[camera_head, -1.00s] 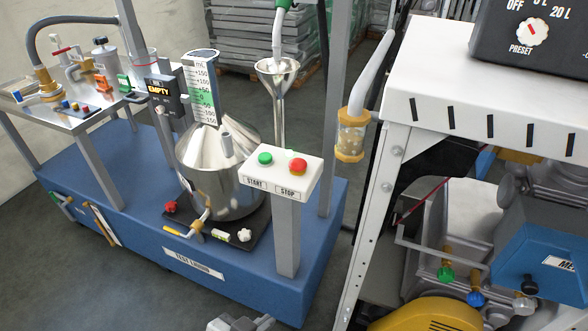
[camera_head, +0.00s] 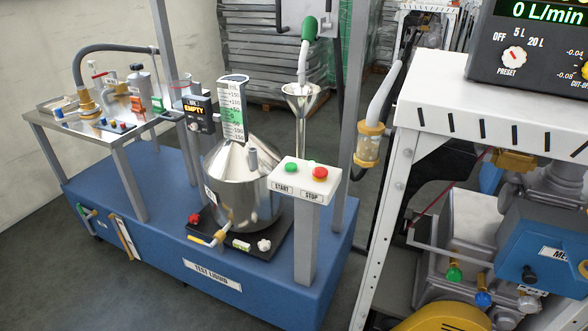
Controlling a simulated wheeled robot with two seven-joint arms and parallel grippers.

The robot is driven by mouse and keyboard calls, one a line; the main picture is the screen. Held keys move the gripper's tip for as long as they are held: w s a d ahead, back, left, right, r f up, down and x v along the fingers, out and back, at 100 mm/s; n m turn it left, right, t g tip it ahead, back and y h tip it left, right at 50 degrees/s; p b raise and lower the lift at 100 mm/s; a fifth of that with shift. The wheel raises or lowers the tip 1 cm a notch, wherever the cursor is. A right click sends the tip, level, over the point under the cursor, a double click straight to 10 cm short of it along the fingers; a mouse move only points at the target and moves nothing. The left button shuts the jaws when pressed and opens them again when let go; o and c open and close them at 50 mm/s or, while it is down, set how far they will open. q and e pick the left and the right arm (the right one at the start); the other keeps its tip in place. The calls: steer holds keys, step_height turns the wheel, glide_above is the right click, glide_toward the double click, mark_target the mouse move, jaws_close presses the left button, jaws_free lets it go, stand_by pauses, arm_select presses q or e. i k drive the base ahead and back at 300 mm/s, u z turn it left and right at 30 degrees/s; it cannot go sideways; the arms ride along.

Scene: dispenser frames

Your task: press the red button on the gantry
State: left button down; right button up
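The red button (camera_head: 320,173) is a round red cap on the right half of a white box, above the label STOP. A green button (camera_head: 291,167) sits to its left, above the label START. The white button box (camera_head: 303,184) stands on a grey post (camera_head: 305,243) at the front right of the blue gantry base (camera_head: 215,265). Neither of my grippers shows in the head view, so their places relative to the button are hidden.
A steel vessel (camera_head: 243,190) stands behind and left of the button box, with a funnel (camera_head: 301,96) behind it. A white-topped rack (camera_head: 480,112) with a dark meter stands close on the right. Grey floor (camera_head: 60,290) is clear at front left.

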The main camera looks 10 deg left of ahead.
mark_target(318, 172)
steer(key=u, duration=0.3)
steer(key=i, duration=0.55)
steer(key=z, duration=1.1)
